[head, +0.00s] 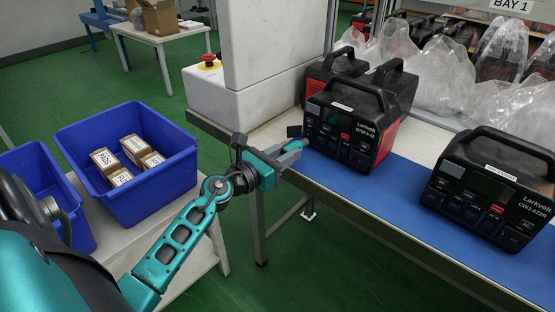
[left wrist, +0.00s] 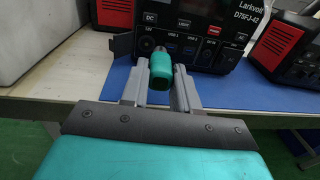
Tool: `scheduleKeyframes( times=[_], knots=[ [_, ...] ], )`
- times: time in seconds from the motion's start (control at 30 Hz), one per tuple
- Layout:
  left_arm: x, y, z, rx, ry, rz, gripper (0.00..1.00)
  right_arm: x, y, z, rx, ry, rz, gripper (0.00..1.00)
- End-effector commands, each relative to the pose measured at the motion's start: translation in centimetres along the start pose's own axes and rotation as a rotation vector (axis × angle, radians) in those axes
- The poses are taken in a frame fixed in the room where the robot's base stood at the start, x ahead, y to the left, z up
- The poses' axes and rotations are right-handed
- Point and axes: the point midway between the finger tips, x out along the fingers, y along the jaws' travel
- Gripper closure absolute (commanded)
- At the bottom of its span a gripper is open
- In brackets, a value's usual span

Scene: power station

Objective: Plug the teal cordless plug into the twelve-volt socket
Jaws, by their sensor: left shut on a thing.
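My left gripper (head: 292,150) is shut on the teal cordless plug (left wrist: 161,74), whose teal body sits between the two grey fingers in the left wrist view. The plug's metal tip points at the front panel of a black power station (head: 345,118) marked Larkvolt D75FJ-42. The tip is close to the panel's lower left; I cannot tell whether it touches. The plug partly covers this area. My right gripper is not in view.
The power station stands on a blue mat (head: 390,190) on a workbench. Another power station (head: 495,190) stands to the right, and more stand behind. Blue bins (head: 165,190) with small cartons sit on a table to the left. A white block with a red stop button (head: 209,60) stands behind.

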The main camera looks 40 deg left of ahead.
Motion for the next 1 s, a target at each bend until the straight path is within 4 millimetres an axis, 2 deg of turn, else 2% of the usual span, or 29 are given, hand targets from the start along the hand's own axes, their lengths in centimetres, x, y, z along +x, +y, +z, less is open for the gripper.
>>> scheduleKeyframes(
  times=[0.2, 0.57, 0.77, 1.0],
  knots=[
    [-0.9, 1.6, -0.7, -0.001, -0.024, 0.056, 1.0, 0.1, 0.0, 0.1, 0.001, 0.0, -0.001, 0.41],
    [-0.8, 1.6, -0.7, 0.0, -0.025, 0.055, 1.0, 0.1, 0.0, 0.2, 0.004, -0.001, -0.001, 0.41],
    [0.2, 1.6, -0.7, 0.0, -0.026, 0.055, 1.0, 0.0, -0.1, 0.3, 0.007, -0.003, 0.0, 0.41],
    [2.5, 1.8, -0.6, 0.0, -0.027, 0.054, 1.0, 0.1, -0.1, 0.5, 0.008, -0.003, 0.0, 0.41]
  ],
)
